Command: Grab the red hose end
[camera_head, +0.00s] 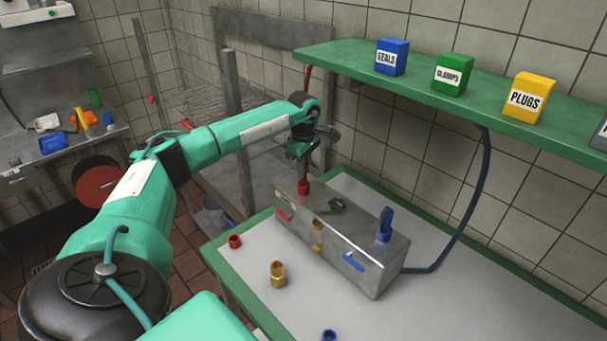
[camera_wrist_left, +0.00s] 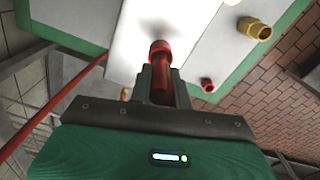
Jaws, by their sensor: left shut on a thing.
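The red hose end (camera_head: 303,187) stands upright at the left end of the grey metal box (camera_head: 332,222). My left gripper (camera_head: 302,155) is directly above it, pointing down. In the left wrist view, the gripper's dark fingers (camera_wrist_left: 161,84) are shut on the red hose end (camera_wrist_left: 160,48), whose wide red collar sticks out past the fingertips. I cannot tell whether the collar is seated on the box or just above it. The red hose (camera_wrist_left: 50,108) runs off to the left in that view. My right gripper is not in view.
A blue fitting (camera_head: 385,225) with a blue hose (camera_head: 478,195) is at the box's right end. A green shelf (camera_head: 350,58) with labelled boxes overhangs behind.

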